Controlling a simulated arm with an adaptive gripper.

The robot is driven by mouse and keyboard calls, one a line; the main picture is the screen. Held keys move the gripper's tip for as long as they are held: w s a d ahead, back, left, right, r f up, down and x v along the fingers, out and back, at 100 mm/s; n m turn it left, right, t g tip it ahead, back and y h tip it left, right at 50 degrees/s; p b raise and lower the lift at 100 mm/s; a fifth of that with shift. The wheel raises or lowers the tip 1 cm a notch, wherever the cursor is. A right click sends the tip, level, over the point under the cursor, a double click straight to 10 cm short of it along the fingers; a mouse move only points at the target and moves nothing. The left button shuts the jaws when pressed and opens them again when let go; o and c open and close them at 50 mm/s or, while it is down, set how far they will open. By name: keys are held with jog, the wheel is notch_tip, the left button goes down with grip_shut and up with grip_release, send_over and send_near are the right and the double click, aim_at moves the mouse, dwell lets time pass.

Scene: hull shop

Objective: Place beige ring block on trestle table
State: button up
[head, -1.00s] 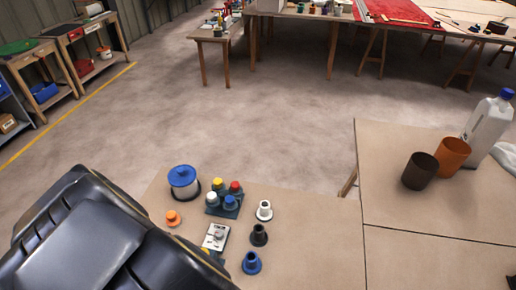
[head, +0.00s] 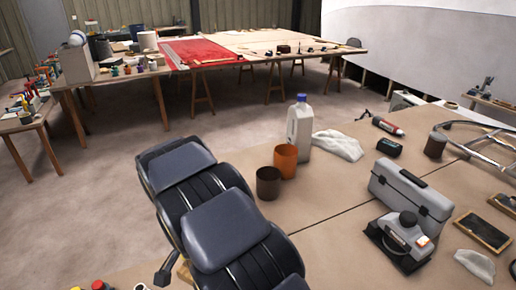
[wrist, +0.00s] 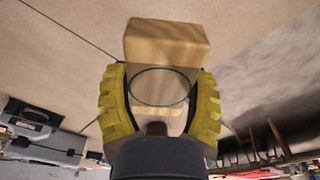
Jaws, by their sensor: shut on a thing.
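In the wrist view my gripper (wrist: 160,100) has yellow ribbed fingers closed on the sides of a beige block (wrist: 166,45). The block is wood-coloured and box-like, with a thin dark ring outline between the fingers. A tan work surface shows behind it; I cannot tell the gap. In the head view my arm hides the gripper and block. A large tan table (head: 330,225) fills the right and front. Another table on trestle legs (head: 275,42) stands far back with a red sheet on it. I cannot tell which is the trestle table.
On the near table stand a brown cup (head: 268,184), an orange cup (head: 285,160), a white bottle (head: 300,125), a grey toolbox (head: 411,192) and a sander (head: 402,240). A crumpled white cloth (head: 338,145) lies beside the bottle. Bare surface shows between the cups and toolbox.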

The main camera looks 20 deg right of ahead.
jog(key=s+d+m, duration=0.3)
jog(key=d+m, duration=0.1)
jog(key=d, duration=1)
jog(key=s+d+m, duration=0.2)
jog(key=d+m, duration=0.1)
jog(key=d, duration=1.1)
send_over(306, 233)
jog(key=s+a, duration=0.1)
jog(key=shift+g, duration=0.4)
notch_tip(306, 233, down, 8)
jog(key=shift+s+f, duration=0.15)
jog(key=shift+f, duration=0.05)
jog(key=shift+w+d+f, duration=0.4)
jog(key=shift+w+f, duration=0.25)
jog(key=shift+f, duration=1.6)
jog(key=shift+f, duration=0.1)
jog(key=o, duration=1.1)
